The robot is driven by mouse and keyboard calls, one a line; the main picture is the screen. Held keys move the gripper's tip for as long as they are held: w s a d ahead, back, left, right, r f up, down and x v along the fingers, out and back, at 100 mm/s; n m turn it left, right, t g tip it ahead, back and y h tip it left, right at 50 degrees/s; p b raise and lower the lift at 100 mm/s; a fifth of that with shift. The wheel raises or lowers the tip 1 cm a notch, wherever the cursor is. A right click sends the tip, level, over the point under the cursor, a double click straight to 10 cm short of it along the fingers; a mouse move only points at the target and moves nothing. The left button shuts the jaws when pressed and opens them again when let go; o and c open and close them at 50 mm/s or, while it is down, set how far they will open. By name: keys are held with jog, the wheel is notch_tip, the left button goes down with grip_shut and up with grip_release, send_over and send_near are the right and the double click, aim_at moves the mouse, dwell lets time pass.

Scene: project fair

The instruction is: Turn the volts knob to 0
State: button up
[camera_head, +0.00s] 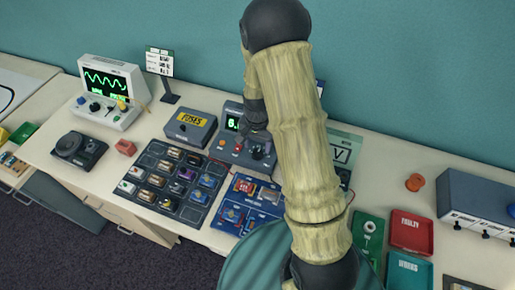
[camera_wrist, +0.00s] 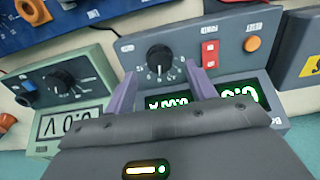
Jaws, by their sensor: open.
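The power supply is a dark grey box (camera_head: 229,108) with green lit displays, partly behind my arm in the head view. In the wrist view its panel (camera_wrist: 190,42) appears upside down, with a black round knob (camera_wrist: 158,57) bearing a white pointer line. My gripper (camera_wrist: 160,70) is open, its two purple fingers pointing at the knob, one on each side. I cannot tell whether they touch it. A green display (camera_wrist: 240,95) is partly covered by my gripper. In the head view a digit like 6 is lit, the rest unclear.
A green-grey meter (camera_wrist: 92,62) with its own black knob and blue plug stands beside the supply. A red switch (camera_wrist: 210,53) and orange button (camera_wrist: 252,44) sit close to the fingers. A fuses box (camera_head: 190,129) and sorting tray (camera_head: 150,172) lie left.

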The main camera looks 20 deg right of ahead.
aim_at(257, 152)
jog(key=shift+f, duration=1.85)
jog(key=c, duration=1)
jog(key=shift+o, duration=0.2)
